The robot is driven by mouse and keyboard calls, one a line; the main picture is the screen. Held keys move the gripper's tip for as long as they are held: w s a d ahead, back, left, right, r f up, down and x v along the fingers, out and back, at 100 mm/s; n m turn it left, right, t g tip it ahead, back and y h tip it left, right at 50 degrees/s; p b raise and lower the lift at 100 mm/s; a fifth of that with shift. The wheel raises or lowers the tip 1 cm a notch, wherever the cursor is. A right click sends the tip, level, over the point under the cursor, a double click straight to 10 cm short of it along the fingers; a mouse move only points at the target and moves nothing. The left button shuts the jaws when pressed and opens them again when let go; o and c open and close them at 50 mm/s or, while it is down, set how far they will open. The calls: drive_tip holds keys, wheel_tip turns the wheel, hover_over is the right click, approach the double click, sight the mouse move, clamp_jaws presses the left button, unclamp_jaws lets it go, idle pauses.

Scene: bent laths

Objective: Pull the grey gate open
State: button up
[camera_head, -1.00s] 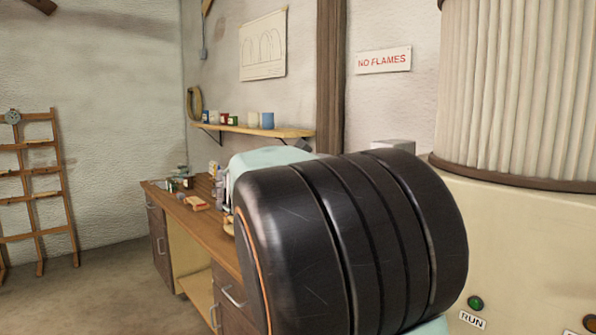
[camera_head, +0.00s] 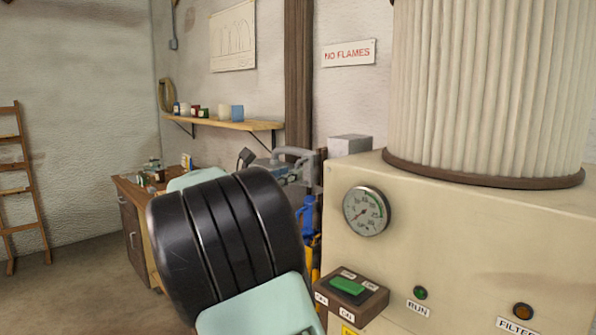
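I cannot make out the grey gate for certain. A grey metal fitting with a curved bar (camera_head: 303,162) shows behind my arm, left of the cream machine (camera_head: 450,235). I cannot tell whether it belongs to the gate. My own black ribbed arm joint and pale teal links fill the lower middle and hide what lies behind them. My gripper's fingers are not in view.
The cream machine with a pleated filter (camera_head: 490,85), a pressure gauge (camera_head: 366,211) and a switch box (camera_head: 345,290) stands close at right. A workbench (camera_head: 130,190) and a wall shelf (camera_head: 235,124) are behind.

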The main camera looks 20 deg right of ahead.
drive_tip(key=shift+x, duration=2.3)
drive_tip(key=shift+c, duration=0.2)
clamp_jaws()
